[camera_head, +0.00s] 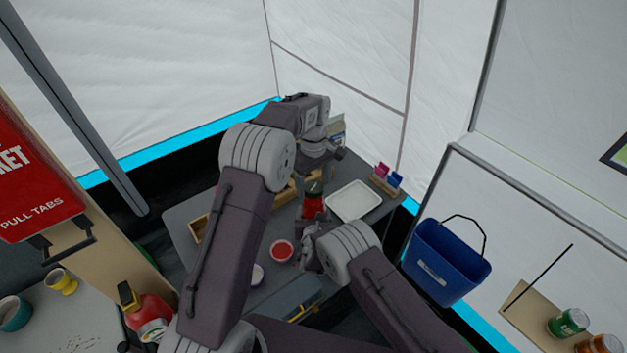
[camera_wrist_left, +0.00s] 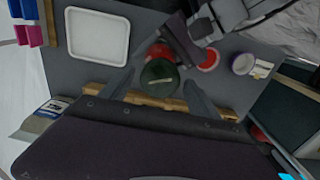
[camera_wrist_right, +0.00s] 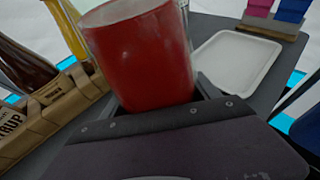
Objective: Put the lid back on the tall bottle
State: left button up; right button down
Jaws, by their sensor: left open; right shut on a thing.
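The tall bottle (camera_head: 313,205) is a red cylinder standing in the middle of the grey table. It fills the upper middle of the right wrist view (camera_wrist_right: 150,60). My right gripper (camera_head: 309,232) is shut on it from the near side. The lid is out of sight in the right wrist view.
A white tray (camera_head: 353,201) lies right of the bottle, with pink and blue clips (camera_head: 388,174) beyond it. A wooden rack (camera_wrist_right: 50,115) with bottles is close on the left. A blue bucket (camera_head: 447,262) hangs at right.

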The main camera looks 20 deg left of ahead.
pick_arm(q)
jog(key=c, duration=1.5)
jog(key=m, duration=0.5)
jog(key=shift+m, duration=0.4)
jog(key=m, duration=1.2)
jog(key=o, duration=1.7)
jog(key=shift+c, duration=0.2)
notch_tip(320, 180, up, 12)
